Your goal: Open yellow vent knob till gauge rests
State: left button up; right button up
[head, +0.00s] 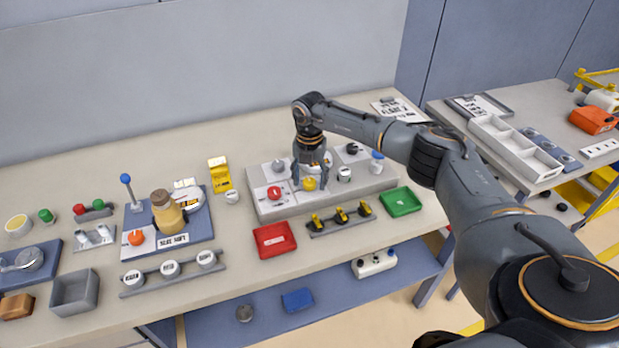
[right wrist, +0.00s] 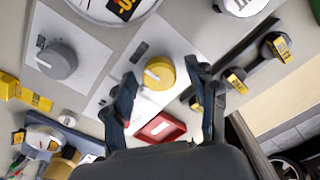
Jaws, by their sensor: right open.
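The yellow vent knob (head: 309,184) sits on the grey panel (head: 268,211); in the right wrist view the knob (right wrist: 160,74) carries a white pointer bar. My right gripper (head: 311,187) is pointed down over it. In the right wrist view its open fingers (right wrist: 163,78) stand on either side of the knob; whether they touch it I cannot tell. A round gauge (right wrist: 112,4) is cut off at the top of that view, so its needle cannot be read. In the head view the gripper partly hides the gauge (head: 326,162). My left gripper is not in view.
A red knob (head: 274,192) and a grey knob (right wrist: 55,61) are close by on the panel. A red tray (head: 275,240), a rack of yellow-tagged parts (head: 341,218) and a green tray (head: 400,201) lie in front. Other fixtures fill the bench's left.

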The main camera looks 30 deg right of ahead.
jog(key=c, duration=1.2)
jog(key=shift+o, duration=0.2)
jog(key=n+b, duration=0.1)
jog(key=n, duration=0.2)
jog(key=shift+b, duration=0.4)
jog(key=n+b, duration=0.2)
jog(key=n, duration=0.2)
jog(key=shift+n, duration=0.3)
jog(key=n+b, duration=0.1)
jog(key=n, duration=0.3)
jog(key=shift+b, duration=0.4)
jog(key=shift+n+b, duration=0.55)
jog(key=shift+n, duration=1.45)
